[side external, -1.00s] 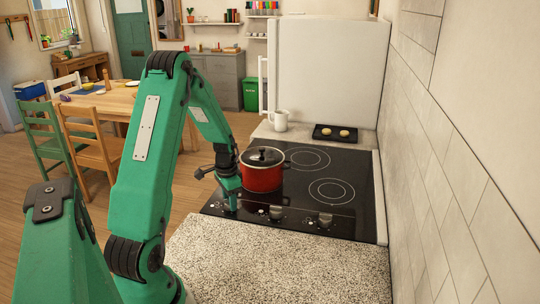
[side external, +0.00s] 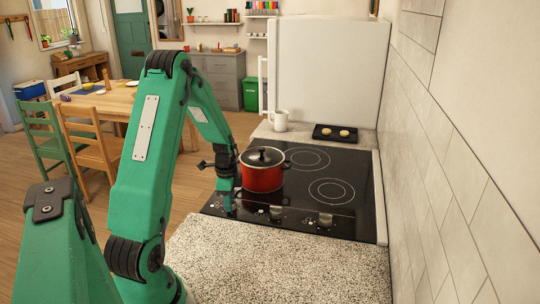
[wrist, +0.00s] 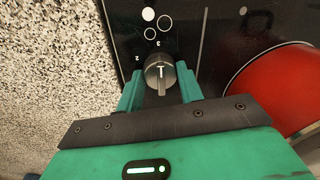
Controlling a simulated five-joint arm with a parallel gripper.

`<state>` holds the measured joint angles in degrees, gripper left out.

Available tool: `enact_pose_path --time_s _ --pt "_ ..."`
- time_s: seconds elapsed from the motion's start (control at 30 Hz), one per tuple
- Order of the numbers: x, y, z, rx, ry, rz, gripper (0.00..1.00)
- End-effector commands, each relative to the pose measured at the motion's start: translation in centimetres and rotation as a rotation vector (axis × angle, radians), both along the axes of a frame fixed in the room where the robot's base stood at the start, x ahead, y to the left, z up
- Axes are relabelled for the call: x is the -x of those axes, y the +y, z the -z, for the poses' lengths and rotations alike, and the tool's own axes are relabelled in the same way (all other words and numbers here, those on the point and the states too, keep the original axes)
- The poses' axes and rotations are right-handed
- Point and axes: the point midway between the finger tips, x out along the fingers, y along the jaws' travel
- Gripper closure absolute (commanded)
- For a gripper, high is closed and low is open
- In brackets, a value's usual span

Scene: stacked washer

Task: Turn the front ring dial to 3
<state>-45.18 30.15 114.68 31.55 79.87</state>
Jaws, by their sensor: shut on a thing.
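The front ring dial (wrist: 159,74) is a round metal knob with a raised grip bar, on the hob's black front strip. My gripper (wrist: 158,82) is shut on it, with one green finger on each side in the wrist view. The printed 3 lies just beyond the dial and the 2 to its left. The grip bar lies roughly in line with the 3; which end is the pointer is hard to tell. In the side view my gripper (side external: 228,204) points down at the hob's near left corner and hides the dial.
A red pot (side external: 262,176) with a black lid stands close beside my gripper. Two other knobs (side external: 276,212) (side external: 325,219) sit to the right. A white mug (side external: 280,120) and a black tray (side external: 335,133) are at the back. The speckled counter (side external: 270,262) in front is clear.

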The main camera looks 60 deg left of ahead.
Motion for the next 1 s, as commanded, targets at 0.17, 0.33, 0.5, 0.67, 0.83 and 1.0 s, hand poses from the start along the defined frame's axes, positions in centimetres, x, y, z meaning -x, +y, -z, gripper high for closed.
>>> enact_pose_path --time_s 0.17,0.33,0.5,0.67,0.83,1.0 --pt "0.2 0.0 0.1 0.004 0.004 0.0 0.86" --pt "0.3 0.0 0.1 0.004 0.004 -0.002 0.61" --pt "0.2 0.1 0.1 0.002 0.002 -0.002 0.41" --pt "0.2 0.1 0.1 0.001 0.002 -0.002 0.41" --pt "0.1 0.1 -0.2 0.0 0.0 -0.002 0.41" --pt "0.1 0.0 -1.2 0.0 0.0 -0.002 0.41"
